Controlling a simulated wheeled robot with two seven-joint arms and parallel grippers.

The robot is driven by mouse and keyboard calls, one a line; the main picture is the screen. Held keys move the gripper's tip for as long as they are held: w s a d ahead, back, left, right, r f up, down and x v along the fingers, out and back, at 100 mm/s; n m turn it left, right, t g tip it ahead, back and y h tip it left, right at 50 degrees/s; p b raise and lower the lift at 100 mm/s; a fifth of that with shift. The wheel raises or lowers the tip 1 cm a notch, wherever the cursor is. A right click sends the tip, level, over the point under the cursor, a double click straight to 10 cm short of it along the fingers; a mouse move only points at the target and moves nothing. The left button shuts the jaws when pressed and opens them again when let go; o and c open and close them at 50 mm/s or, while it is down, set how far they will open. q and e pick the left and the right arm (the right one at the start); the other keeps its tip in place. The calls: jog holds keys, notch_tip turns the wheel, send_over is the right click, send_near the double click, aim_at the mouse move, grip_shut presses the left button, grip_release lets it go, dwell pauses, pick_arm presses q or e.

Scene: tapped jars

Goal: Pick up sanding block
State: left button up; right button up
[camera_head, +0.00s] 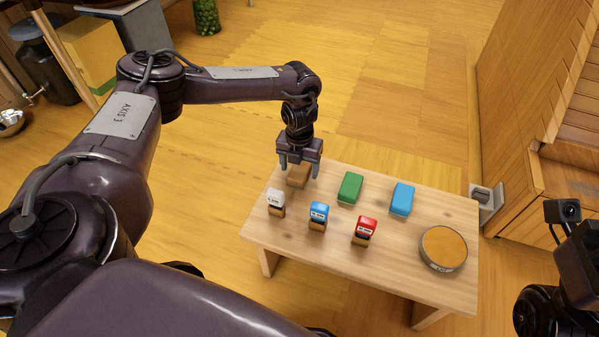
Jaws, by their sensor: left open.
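A small brown block (298,178), which I take to be the sanding block, lies at the far left of the wooden table (390,272). My left gripper (299,170) points down over it, open, with one finger at each side of the block. The fingers partly cover the block, and I cannot tell whether they touch it. Dark parts of my right arm show at the lower right edge, but its fingers are not in view.
A green block (350,187) and a blue block (402,198) lie to the right. White (275,198), blue (319,212) and red (366,228) stamp-like pieces stand in front. A round tin (443,247) is at the table's right. The front middle is clear.

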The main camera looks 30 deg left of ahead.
pick_arm(q)
jog(key=shift+f, duration=0.7)
jog(key=shift+r, duration=0.1)
jog(key=shift+c, duration=0.4)
jog(key=c, duration=1)
